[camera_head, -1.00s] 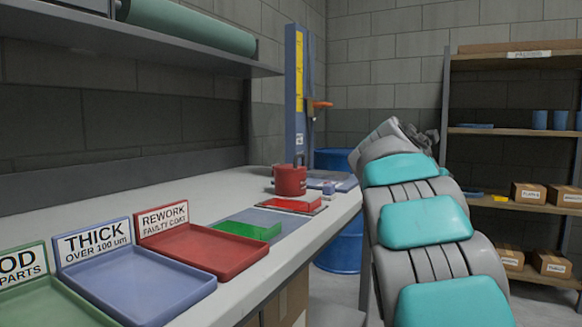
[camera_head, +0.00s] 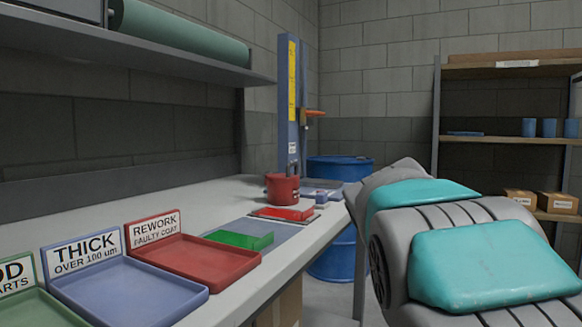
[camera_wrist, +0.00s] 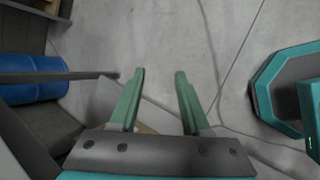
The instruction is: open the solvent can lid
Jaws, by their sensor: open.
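A red can (camera_head: 282,188) stands upright on the bench toward its far end; it looks like the solvent can, with its lid too small to make out. My gripper (camera_wrist: 160,88) shows in the wrist view with its two green fingers apart and nothing between them, over the grey floor. In the head view my arm hides the gripper. The can is not visible in the wrist view, so my gripper is well away from it.
Red (camera_head: 192,258) and blue (camera_head: 125,292) trays line the near bench. A blue drum (camera_head: 340,170) stands behind the bench end and shows in the wrist view (camera_wrist: 30,78). A shelf rack (camera_head: 510,138) is at right.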

